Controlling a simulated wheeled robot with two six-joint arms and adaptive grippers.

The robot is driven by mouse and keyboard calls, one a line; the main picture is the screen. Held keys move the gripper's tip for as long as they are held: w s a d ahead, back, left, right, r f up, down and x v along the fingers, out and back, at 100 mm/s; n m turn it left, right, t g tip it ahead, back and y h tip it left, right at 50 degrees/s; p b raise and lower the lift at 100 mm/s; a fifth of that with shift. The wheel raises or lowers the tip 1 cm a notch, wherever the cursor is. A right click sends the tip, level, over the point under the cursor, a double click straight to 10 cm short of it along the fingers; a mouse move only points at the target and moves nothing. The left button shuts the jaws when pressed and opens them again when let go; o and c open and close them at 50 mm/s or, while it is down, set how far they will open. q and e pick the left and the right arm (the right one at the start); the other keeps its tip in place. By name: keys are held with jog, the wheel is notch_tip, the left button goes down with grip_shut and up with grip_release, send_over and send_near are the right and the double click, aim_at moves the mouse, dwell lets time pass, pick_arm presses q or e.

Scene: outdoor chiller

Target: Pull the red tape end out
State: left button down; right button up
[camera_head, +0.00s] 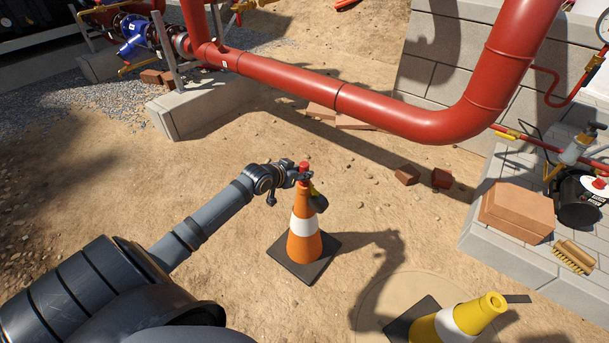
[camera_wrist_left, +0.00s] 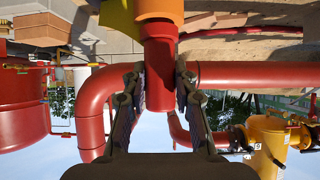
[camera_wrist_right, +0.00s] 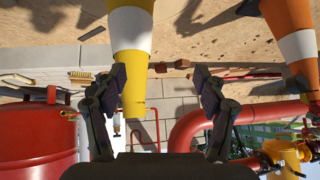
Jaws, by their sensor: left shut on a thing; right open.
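An orange cone (camera_head: 304,247) with a white band stands upright on a dark square base. A red cylindrical piece, apparently the red tape end (camera_head: 303,166), is at its top. My left gripper (camera_head: 299,173) is shut on this red piece, which shows between its fingers in the left wrist view (camera_wrist_left: 159,85). My right gripper (camera_wrist_right: 160,80) is open and empty. A yellow cone (camera_wrist_right: 130,45) with a white band has its narrow top near the right gripper's left finger in that view. No pulled-out tape is visible.
A thick red pipe (camera_head: 300,82) crosses behind the cone. Bricks (camera_head: 515,210), a brush (camera_head: 574,257) and a black can (camera_head: 580,197) are on the block ledge at right. The yellow cone (camera_head: 455,321) is at bottom right. Sandy ground lies around the orange cone.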

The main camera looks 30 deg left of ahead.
pick_arm(q)
jog(key=shift+r+p, duration=0.35)
notch_tip(320, 180, up, 6)
jog(key=p, duration=0.6)
jog(key=shift+f, duration=0.35)
jog(key=c, duration=1.7)
grip_release()
grip_shut()
